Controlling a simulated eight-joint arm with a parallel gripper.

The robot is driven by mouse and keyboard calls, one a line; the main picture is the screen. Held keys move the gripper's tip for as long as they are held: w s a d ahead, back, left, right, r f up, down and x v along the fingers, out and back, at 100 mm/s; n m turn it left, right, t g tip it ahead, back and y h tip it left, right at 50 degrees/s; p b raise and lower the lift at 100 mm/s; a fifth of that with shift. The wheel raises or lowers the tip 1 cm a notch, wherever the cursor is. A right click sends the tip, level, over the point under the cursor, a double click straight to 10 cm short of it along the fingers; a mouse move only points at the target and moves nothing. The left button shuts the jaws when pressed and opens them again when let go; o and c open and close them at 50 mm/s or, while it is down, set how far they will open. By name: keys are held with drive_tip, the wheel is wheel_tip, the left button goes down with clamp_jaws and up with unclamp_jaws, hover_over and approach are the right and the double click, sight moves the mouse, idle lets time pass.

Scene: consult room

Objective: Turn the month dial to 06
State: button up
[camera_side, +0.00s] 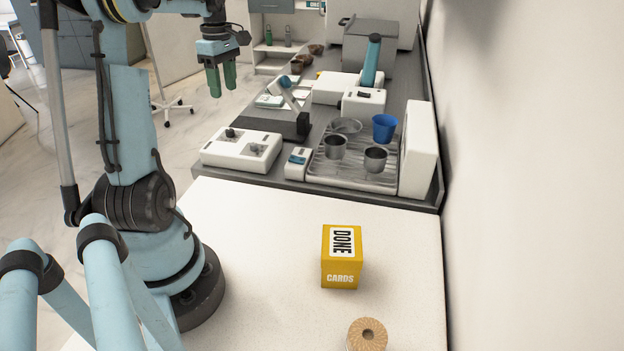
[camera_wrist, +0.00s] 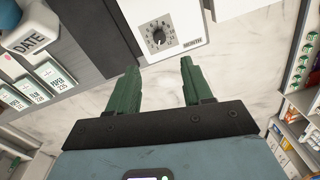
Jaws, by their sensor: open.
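The month dial (camera_wrist: 158,36) is a dark round knob on a white panel with marks around it, in the wrist view. A label reading MONTH (camera_wrist: 193,43) is beside it. The number it points to is too small to read. In the side view a white box with dark knobs (camera_side: 242,149) stands at the counter's near left corner; I cannot tell for sure which knob is the month dial. My gripper (camera_side: 222,92) has green fingers and hangs above and behind that box. In the wrist view my gripper (camera_wrist: 160,80) is open and empty, apart from the dial.
A white DATE block (camera_wrist: 30,38) and several labelled cards (camera_wrist: 40,85) are at the wrist view's left. In the side view, a drying rack (camera_side: 350,172) holds metal cups and a blue cup (camera_side: 384,127). A yellow DONE CARDS box (camera_side: 341,257) stands on the white table (camera_side: 270,240).

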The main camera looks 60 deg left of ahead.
sight(230, 130)
drive_tip(key=f, duration=1.1)
drive_tip(key=shift+s+d+f, duration=0.15)
drive_tip(key=shift+d+f, duration=0.05)
clamp_jaws()
